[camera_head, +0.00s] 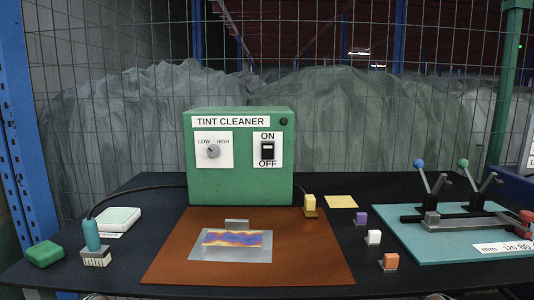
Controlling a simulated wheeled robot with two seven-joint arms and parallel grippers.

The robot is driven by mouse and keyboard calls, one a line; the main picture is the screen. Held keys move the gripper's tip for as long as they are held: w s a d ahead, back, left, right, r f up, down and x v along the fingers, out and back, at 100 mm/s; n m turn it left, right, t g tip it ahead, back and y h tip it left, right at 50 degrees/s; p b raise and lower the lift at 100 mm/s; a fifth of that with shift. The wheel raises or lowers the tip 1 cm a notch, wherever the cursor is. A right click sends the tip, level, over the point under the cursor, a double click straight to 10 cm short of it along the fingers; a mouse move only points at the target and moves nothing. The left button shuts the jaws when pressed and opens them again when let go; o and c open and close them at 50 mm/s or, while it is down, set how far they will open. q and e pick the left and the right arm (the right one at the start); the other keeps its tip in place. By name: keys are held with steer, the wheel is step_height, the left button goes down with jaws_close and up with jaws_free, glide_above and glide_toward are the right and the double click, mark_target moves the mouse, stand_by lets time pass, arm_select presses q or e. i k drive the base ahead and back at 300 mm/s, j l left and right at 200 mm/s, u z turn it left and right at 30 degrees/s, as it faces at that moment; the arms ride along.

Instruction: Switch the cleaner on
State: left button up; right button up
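The cleaner (240,180) is a green box labelled TINT CLEANER, standing at the back middle of the dark table. On its front right is a black rocker switch (268,151) on a white plate, with ON above and OFF below. Which way the rocker is tipped is too small to tell. A small round dark lamp (284,122) above it looks unlit. A grey knob (213,151) sits on a LOW–HIGH plate at the front left. Neither gripper can be made out; only small pale slivers show at the bottom edge.
A brown mat (170,262) before the cleaner holds a grey plate (205,254) with a colourful strip. A teal-handled brush (92,235) on a cable stands left, beside a green block (45,254). Small coloured blocks and a teal lever board (420,240) lie right.

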mark_target(268, 149)
steer(key=k+j+u, duration=0.25)
steer(key=j, duration=0.35)
steer(key=k+j+u, duration=0.1)
steer(key=k+j, duration=0.15)
steer(key=k+j+u, duration=0.1)
steer(key=j, duration=0.3)
steer(key=k, duration=0.05)
